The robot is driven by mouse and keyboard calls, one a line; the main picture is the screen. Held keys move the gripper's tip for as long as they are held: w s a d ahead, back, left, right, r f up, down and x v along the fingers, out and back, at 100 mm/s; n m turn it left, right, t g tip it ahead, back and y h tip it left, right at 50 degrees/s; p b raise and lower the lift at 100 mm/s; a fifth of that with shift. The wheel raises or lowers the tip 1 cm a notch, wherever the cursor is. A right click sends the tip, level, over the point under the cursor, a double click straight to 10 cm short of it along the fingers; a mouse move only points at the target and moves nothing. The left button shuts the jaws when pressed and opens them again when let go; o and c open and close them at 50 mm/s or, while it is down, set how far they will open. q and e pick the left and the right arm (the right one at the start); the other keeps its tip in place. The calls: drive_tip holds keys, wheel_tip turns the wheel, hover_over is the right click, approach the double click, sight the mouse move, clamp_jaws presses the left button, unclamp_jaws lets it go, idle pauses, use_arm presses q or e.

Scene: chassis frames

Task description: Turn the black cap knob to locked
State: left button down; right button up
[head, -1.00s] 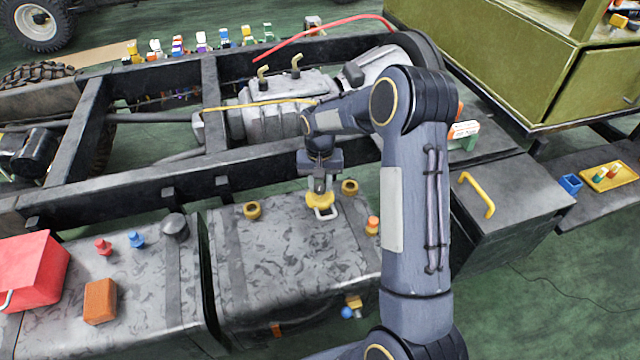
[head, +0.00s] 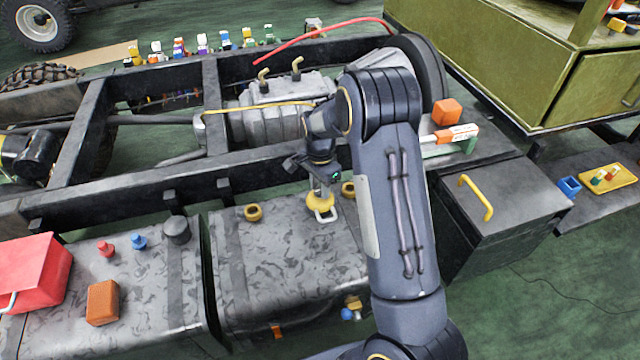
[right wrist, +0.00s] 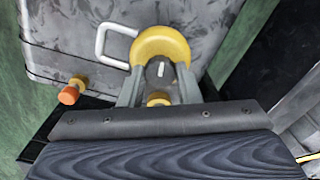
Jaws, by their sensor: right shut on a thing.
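The black cap knob (right wrist: 158,76) sits on a round yellow base (right wrist: 176,46) with a pale loop handle (right wrist: 112,44) in the right wrist view. A short white mark shows on the knob, pointing up the picture. My right gripper (right wrist: 160,88) is shut on the knob, one finger on each side. In the head view the right gripper (head: 321,187) stands over the yellow base (head: 320,202) on the grey tank (head: 285,250); there the knob is largely hidden by the fingers. I see no locked marking. My left gripper is not in view.
Brass rings (head: 253,212) stand near the knob on the tank. A second tank (head: 60,325) at left carries a red box (head: 35,262), an orange block (head: 103,302) and a separate black cap (head: 177,230). The dark chassis rail (head: 130,187) runs just behind.

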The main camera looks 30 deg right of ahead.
sight(320, 190)
drive_tip(key=shift+m, duration=1.1)
drive_tip(key=shift+p, duration=0.3)
drive_tip(key=o, duration=1)
wheel_tip(320, 190, up, 8)
drive_tip(key=shift+f, duration=0.1)
